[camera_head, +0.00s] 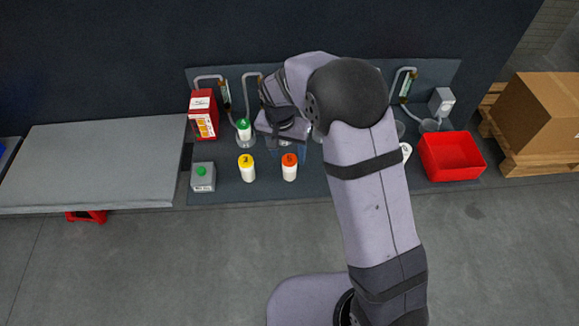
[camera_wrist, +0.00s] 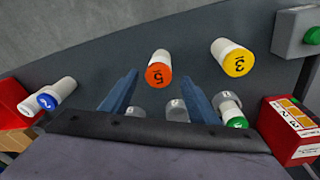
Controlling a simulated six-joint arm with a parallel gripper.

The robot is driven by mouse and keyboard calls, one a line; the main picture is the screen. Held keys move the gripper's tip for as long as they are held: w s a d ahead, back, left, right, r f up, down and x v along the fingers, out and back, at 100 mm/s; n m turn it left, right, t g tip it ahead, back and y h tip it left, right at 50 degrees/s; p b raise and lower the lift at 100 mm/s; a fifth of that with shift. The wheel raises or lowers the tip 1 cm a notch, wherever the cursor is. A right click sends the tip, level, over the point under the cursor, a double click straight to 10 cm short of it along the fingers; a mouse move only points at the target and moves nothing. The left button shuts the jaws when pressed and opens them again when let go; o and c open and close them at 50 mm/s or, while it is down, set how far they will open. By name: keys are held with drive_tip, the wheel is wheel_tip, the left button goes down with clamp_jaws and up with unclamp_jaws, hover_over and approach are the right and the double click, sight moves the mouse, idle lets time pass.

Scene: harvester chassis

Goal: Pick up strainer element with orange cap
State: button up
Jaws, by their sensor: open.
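The strainer element with the orange cap (camera_head: 289,172) is a white cylinder standing on the dark work surface in the head view. In the wrist view the orange-capped element (camera_wrist: 160,74) shows the number 5 on its cap and lies ahead of the fingertips. My gripper (camera_wrist: 160,84) is open, its two blue fingers spread with the orange cap in line with the gap. In the head view my gripper (camera_head: 287,147) is just behind the element, partly hidden by my wrist. I see no contact with the element.
A yellow-capped element (camera_head: 246,168) stands left of the orange one. A green-capped element (camera_head: 243,130) sits in a clear holder. A red carton (camera_head: 203,114), a grey box with a green button (camera_head: 203,177) and a red bin (camera_head: 452,156) are around. Floor in front is clear.

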sight(291, 166)
drive_tip(key=m, duration=0.5)
drive_tip(key=shift+d, duration=0.15)
drive_tip(key=shift+w+d+f+p, duration=0.15)
drive_tip(key=shift+f+p, duration=0.75)
drive_tip(key=shift+f, duration=0.95)
drive_tip(key=shift+w+d+f+p, duration=0.15)
drive_tip(key=shift+f+p, duration=0.7)
drive_tip(key=shift+f, duration=0.95)
drive_tip(key=shift+s, duration=0.1)
drive_tip(key=c, duration=1.2)
